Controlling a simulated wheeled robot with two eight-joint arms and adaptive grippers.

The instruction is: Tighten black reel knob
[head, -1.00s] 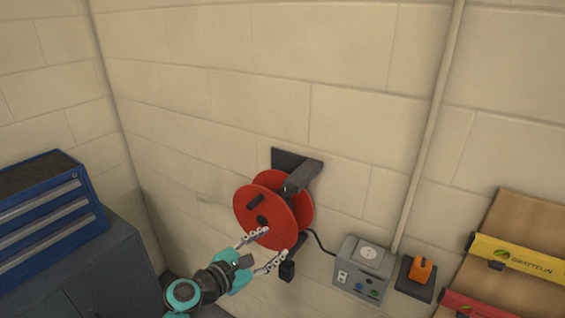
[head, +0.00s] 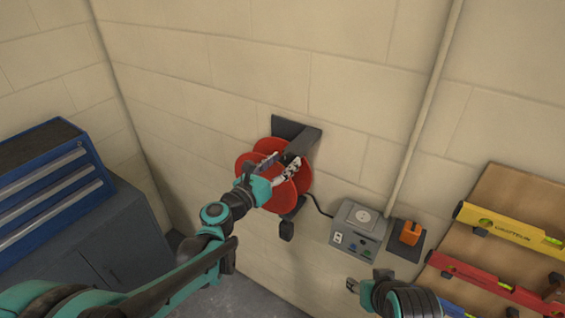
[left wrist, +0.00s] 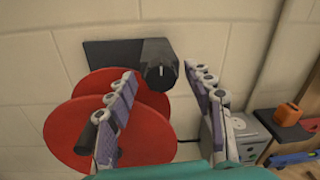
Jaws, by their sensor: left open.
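The black reel knob (left wrist: 161,73) with a white mark shows in the left wrist view, at the front end of the dark wall bracket. The red reel (head: 262,192) hangs below the bracket on the wall; its two discs also show in the left wrist view (left wrist: 66,132). My right gripper (head: 356,285) is low at the bottom.
A grey socket box (head: 357,228) with a black cable is on the wall right of the reel. An orange item (head: 410,233) sits on a dark holder beside it. Yellow (head: 508,232) and red (head: 490,279) levels hang at the right. A blue tool chest (head: 50,190) stands left.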

